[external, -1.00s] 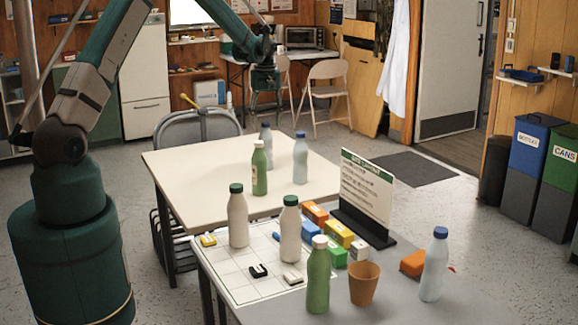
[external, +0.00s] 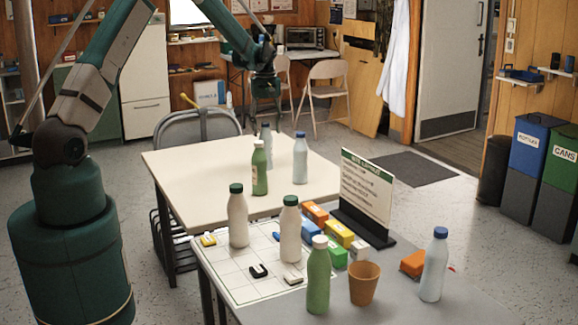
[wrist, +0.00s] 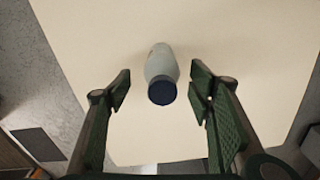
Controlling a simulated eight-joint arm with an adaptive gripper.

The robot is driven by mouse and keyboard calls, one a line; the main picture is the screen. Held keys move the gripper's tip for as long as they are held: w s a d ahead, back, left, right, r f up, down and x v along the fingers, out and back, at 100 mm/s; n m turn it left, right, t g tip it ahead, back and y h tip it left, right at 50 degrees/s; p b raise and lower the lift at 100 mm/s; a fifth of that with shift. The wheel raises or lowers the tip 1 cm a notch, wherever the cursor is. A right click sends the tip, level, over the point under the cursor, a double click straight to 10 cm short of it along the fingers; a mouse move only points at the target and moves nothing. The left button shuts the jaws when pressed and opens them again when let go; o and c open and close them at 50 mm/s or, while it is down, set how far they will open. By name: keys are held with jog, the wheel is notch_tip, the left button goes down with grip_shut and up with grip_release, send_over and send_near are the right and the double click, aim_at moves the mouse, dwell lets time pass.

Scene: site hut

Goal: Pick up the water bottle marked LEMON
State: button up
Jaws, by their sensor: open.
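A pale grey-blue bottle with a dark blue cap stands on the far cream table; its body shows behind the green bottle in the external view (external: 266,135) and it also shows in the wrist view (wrist: 161,68). My gripper (external: 265,108) is open above this bottle, pointing down. In the wrist view my gripper (wrist: 160,90) has a finger on each side of it, with gaps. A green bottle (external: 259,170) and a pale bottle with a blue cap (external: 300,160) stand close by. No bottle's marking is legible, so I cannot tell which says LEMON.
The near table holds two white bottles with green caps (external: 238,220) (external: 290,228), a green bottle (external: 318,278), a pale blue-capped bottle (external: 434,265), an orange cup (external: 363,284), several small boxes and a sign (external: 367,190). The far table's left part is clear.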

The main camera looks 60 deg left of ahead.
aim_at(266, 139)
jog(key=shift+s+f, duration=0.15)
jog(key=shift+f, duration=2.35)
jog(key=c, duration=1.2)
